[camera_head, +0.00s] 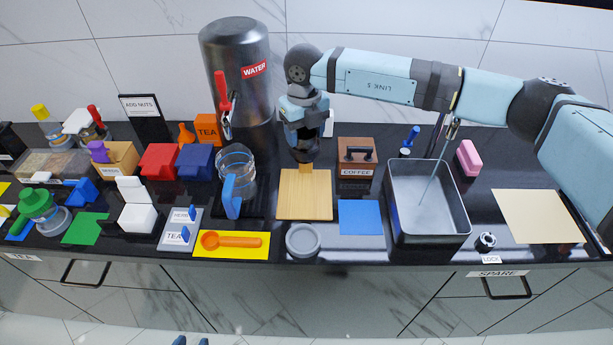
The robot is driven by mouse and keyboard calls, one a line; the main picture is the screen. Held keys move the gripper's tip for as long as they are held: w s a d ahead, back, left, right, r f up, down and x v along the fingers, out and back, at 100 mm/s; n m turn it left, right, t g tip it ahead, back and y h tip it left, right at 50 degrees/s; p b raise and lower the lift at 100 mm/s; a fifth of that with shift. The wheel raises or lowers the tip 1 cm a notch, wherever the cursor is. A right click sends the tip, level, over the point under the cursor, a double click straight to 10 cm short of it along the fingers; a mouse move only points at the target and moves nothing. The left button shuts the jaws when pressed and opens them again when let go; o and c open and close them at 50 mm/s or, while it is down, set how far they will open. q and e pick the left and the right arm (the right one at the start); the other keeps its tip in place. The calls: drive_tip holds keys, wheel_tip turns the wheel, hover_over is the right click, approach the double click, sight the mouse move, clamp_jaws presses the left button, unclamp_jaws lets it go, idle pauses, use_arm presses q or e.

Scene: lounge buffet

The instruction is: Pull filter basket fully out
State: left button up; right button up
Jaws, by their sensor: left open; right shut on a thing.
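My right gripper (305,160) comes down over the wooden board (304,200). It is shut on a small tan piece (306,168), mostly hidden by the fingers. I cannot tell whether this piece belongs to a filter basket or touches the board. A clear glass jug (236,163) with a blue handle (230,198) stands left of the board, apart from the gripper. No filter basket can be made out clearly in it. Two small blue tips at the bottom edge appear to be my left gripper (191,341), open and empty, low in front of the counter.
A steel water urn (237,60) stands behind the jug. A grey round dish (303,240) is at the front. The beige mat (535,215) is empty.

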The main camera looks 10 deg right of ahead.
drive_tip(key=shift+r, duration=0.4)
drive_tip(key=shift+r, duration=0.5)
idle(0.3)
wheel_tip(320, 180, up, 7)
drive_tip(key=p, duration=0.3)
drive_tip(key=shift+r, duration=0.15)
idle(0.6)
